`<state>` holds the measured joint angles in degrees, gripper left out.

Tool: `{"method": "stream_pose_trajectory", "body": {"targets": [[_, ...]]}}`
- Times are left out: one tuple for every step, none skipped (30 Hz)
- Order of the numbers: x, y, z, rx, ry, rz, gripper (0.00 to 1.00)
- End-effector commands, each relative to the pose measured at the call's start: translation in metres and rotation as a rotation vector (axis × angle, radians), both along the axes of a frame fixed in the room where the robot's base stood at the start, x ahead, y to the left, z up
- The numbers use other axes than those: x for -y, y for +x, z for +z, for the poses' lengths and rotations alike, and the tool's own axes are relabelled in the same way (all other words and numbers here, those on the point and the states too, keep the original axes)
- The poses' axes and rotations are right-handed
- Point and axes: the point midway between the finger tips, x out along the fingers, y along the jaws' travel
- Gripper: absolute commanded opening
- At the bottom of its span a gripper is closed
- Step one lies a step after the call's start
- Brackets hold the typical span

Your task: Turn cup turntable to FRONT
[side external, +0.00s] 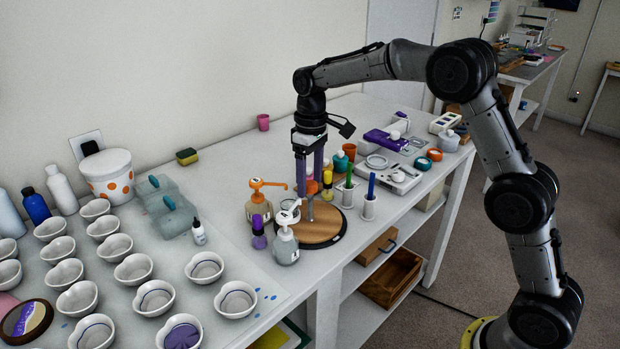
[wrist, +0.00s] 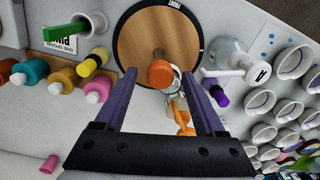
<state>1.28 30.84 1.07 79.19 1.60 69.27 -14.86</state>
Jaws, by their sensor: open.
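The cup turntable (side external: 322,228) is a round wooden disc with a dark rim, on the table in the side view. It also shows in the wrist view (wrist: 145,40), where small lettering that seems to read FRONT lies on its far rim. An orange knob (wrist: 160,74) stands up over the disc, on a grey post in the side view. My gripper (side external: 309,190) has two purple fingers pointing down over the turntable. In the wrist view its fingers are apart, on either side of the knob with a visible gap. The knob's contact with the fingers cannot be seen.
Several white cups (side external: 132,268) fill the left of the table.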

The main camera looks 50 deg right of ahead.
Motion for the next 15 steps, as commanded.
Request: {"method": "stream_pose_trajectory", "body": {"targets": [[0.0000, 0.0000, -0.0004, 0.000, 0.000, 0.000, 0.72], [0.0000, 0.0000, -0.0003, 0.000, 0.000, 0.000, 0.72], [0.0000, 0.0000, -0.0003, 0.000, 0.000, 0.000, 0.72], [0.0000, 0.0000, -0.0002, 0.000, 0.000, 0.000, 0.72], [0.0000, 0.0000, -0.0002, 0.000, 0.000, 0.000, 0.72], [0.0000, 0.0000, -0.0001, 0.000, 0.000, 0.000, 0.66], [0.0001, 0.0000, -0.0001, 0.000, 0.000, 0.000, 0.61], [0.0001, 0.0000, -0.0001, 0.000, 0.000, 0.000, 0.56], [0.0001, 0.0000, 0.0000, 0.000, 0.000, 0.000, 0.48], [0.0001, 0.0000, 0.0000, 0.000, 0.000, 0.000, 0.43], [0.0001, 0.0000, 0.0000, 0.000, 0.000, 0.000, 0.38], [0.0001, 0.0000, 0.0001, 0.000, 0.000, 0.000, 0.30], [0.0001, 0.0000, 0.0001, 0.000, 0.000, 0.000, 0.25], [0.0001, 0.0000, 0.0001, 0.000, 0.000, 0.000, 0.20], [0.0001, 0.0000, 0.0002, 0.000, 0.000, 0.000, 0.12]]}}
